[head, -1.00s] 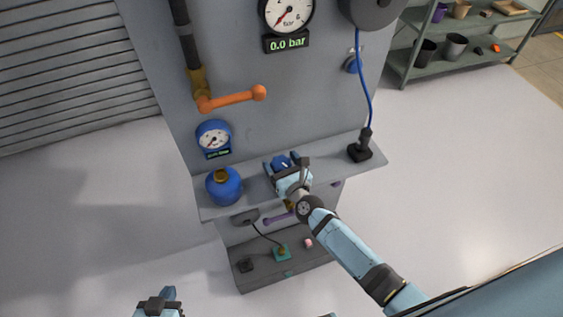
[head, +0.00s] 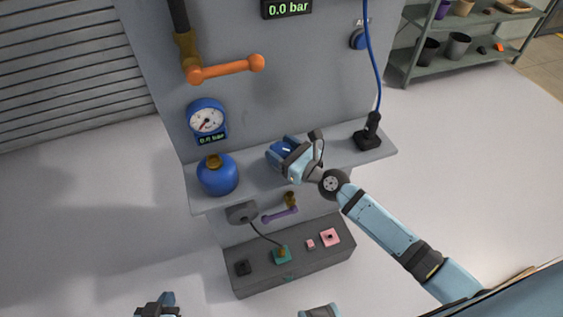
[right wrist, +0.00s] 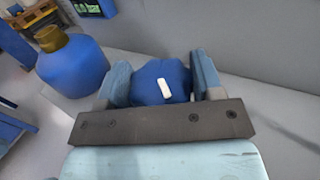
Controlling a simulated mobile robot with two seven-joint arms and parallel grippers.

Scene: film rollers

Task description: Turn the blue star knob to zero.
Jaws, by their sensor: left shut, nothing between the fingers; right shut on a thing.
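The blue star knob (right wrist: 152,88) sits between the fingers of my right gripper (right wrist: 162,76) in the right wrist view. A white mark on its top leans slightly, its upper end to the left. In the head view, the knob (head: 281,149) shows at the grey shelf, partly hidden by my right gripper (head: 290,154), which is shut on it. My left gripper (head: 157,303) is shut and empty at the bottom edge of the head view, far from the knob.
A blue bottle (head: 218,176) stands left of the knob on the grey shelf (head: 345,155). A black lever with a blue cable (head: 368,136) stands to the right. A blue gauge (head: 206,119) reads 0.0 bar. An orange handle (head: 228,68) sticks out above.

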